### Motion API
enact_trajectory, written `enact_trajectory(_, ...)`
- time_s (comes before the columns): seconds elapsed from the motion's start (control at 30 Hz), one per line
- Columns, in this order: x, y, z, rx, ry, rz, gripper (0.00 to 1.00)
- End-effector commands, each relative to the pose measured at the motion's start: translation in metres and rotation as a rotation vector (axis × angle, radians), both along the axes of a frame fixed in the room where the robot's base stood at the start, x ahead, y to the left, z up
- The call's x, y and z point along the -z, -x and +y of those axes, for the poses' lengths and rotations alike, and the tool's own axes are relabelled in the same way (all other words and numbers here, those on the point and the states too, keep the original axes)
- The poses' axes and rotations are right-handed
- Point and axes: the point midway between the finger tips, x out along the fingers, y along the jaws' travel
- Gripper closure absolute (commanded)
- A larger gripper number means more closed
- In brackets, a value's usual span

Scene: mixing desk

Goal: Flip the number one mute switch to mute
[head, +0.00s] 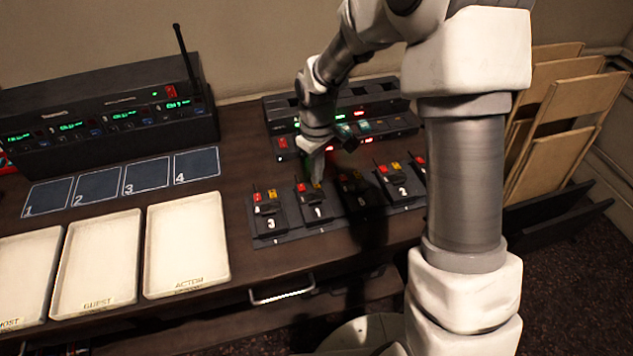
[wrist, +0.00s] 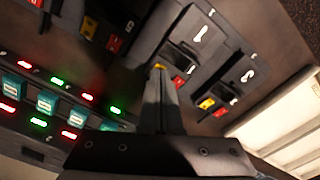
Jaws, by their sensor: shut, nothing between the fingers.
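The pack labelled 1 (head: 317,211) sits in a rack on the desk and has a red switch (head: 301,188) and a yellow switch (wrist: 160,67) at its back edge. Its numeral shows in the wrist view (wrist: 200,35). I cannot read which switch is marked mute. My gripper (head: 317,180) is shut and empty, pointing down at the back edge of pack 1. In the wrist view, its closed fingertips (wrist: 158,78) are right by the yellow switch and partly cover it. I cannot tell whether they touch it.
Pack 3 (head: 270,224) stands to the left and pack 2 (head: 403,191) to the right, with a shadowed pack between. A mixer with lit buttons (wrist: 47,101) lies behind. Cream trays (head: 187,245), numbered cards (head: 97,185) and a receiver rack with an antenna (head: 100,125) occupy the left.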

Motion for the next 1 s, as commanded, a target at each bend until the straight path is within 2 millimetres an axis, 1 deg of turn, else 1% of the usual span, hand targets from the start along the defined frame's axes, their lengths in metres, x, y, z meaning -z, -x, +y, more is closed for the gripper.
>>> enact_trajectory(0.37, 0.001, 0.0, 0.0, 0.0, 0.0, 0.0, 1.0)
enact_trajectory(1.0, 0.01, 0.0, 0.0, 0.0, 0.0, 0.0, 1.0)
